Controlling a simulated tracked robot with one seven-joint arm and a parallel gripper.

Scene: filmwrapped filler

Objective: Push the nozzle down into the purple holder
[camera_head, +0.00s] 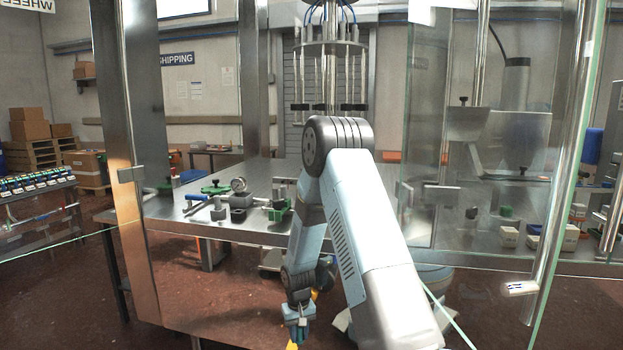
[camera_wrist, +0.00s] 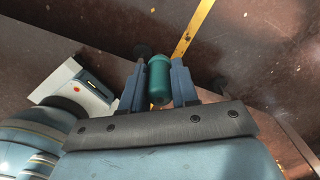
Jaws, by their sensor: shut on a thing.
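My gripper (camera_wrist: 157,76) shows in the wrist view with its two blue-grey fingers on either side of a teal cylindrical piece (camera_wrist: 160,83). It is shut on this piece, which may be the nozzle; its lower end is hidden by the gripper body. In the head view my gripper (camera_head: 298,322) hangs low in front of the steel table, above the floor and away from the tabletop. I cannot make out a purple holder in either view.
The steel table (camera_head: 165,207) carries a gauge (camera_head: 238,185), green-and-black clamps and small blocks. A filling head with several nozzles (camera_head: 330,75) hangs above it. Glass panels (camera_head: 420,130) and a steel post (camera_head: 130,150) flank the opening. A yellow floor line (camera_wrist: 192,30) runs below my gripper.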

